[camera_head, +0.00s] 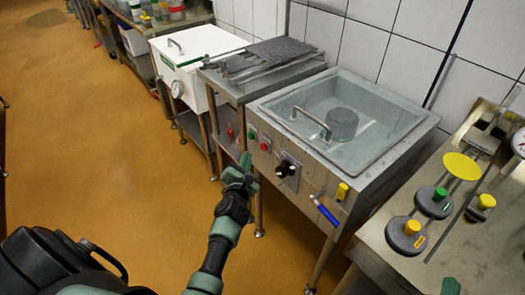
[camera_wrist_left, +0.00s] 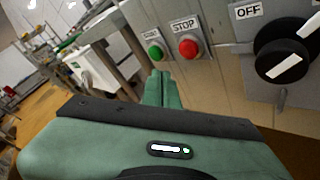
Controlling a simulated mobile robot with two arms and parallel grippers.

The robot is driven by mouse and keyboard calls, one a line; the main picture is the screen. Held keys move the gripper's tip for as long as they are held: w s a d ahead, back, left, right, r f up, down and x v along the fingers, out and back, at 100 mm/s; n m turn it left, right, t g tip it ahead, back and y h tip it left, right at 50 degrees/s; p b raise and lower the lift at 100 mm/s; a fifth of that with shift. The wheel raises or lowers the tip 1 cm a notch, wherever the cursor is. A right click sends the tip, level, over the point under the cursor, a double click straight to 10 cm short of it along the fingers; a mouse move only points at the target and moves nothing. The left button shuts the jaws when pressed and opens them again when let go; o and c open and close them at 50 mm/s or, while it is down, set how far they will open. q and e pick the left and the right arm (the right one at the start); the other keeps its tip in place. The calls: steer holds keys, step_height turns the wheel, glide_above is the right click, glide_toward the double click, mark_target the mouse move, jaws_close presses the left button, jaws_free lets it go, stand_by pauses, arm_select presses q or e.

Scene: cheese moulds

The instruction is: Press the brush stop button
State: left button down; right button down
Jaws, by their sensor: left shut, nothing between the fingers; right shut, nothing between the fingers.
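The red stop button (camera_head: 265,144) is on the front panel of the steel wash basin, right of a green button (camera_head: 251,135). In the left wrist view the red button (camera_wrist_left: 190,47) sits under a STOP label, with the green button (camera_wrist_left: 155,52) to its left. My left gripper (camera_head: 244,162) is shut and empty in front of the panel. In the left wrist view its closed fingertips (camera_wrist_left: 159,76) appear just below the two buttons, nearer the green one, with no contact visible. Only a green tip of my right gripper (camera_head: 450,286) shows at the bottom right edge; nothing is seen in it.
A black rotary knob (camera_head: 288,169) marked OFF is right of the buttons, and a blue-handled valve (camera_head: 326,212) is farther right. The basin (camera_head: 400,145) holds a grey cylinder. A steel table with moulds (camera_head: 405,235) stands at right. The floor at left is clear.

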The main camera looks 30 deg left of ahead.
mark_target(264, 147)
arm_select(q)
steer(key=shift+w+d+b, duration=0.2)
steer(key=shift+w+d, duration=0.1)
steer(key=shift+w, duration=0.45)
steer(key=shift+w+d+b, duration=0.15)
steer(key=shift+w+d, duration=0.15)
steer(key=shift+w, duration=0.45)
arm_select(e)
steer(key=shift+f, duration=0.55)
stand_by(0.4)
arm_select(q)
steer(key=shift+w+d, duration=0.15)
steer(key=shift+w, duration=0.25)
steer(key=shift+w+d, duration=0.25)
steer(key=shift+w, duration=0.2)
arm_select(e)
steer(key=shift+f, duration=0.2)
stand_by(0.4)
arm_select(q)
steer(key=shift+r, duration=0.1)
arm_select(e)
steer(key=shift+r, duration=0.1)
steer(key=shift+r+p, duration=0.3)
steer(key=shift+r, duration=0.1)
arm_select(q)
steer(key=shift+s+a, duration=0.35)
steer(key=shift+s, duration=0.55)
